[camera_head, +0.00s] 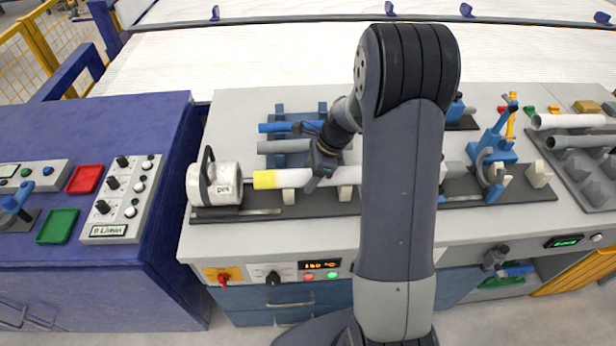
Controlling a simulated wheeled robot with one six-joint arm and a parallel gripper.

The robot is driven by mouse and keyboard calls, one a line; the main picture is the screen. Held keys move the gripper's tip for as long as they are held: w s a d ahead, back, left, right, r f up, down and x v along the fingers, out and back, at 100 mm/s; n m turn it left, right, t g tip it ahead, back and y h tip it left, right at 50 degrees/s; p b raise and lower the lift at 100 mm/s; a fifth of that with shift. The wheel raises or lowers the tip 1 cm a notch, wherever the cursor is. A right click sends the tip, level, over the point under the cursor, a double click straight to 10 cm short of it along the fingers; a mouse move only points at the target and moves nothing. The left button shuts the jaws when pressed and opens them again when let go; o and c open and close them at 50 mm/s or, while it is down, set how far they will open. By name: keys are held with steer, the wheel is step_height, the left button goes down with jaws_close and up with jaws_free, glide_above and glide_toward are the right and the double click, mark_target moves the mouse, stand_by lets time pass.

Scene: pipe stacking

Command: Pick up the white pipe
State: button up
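A white pipe (291,178) with a yellow left end lies level across cream supports on the bench fixture. Another white pipe (568,121) lies on a grey rack (592,180) at the far right.
Blue and grey pipes (284,146) lie on a blue rack (322,107) behind the fixture. A blue clamp (492,145) stands right of my arm. A purple table (110,120) with a button panel (124,198) is at the left. A conveyor (270,55) runs along the back.

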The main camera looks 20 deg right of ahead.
steer(key=c, duration=0.7)
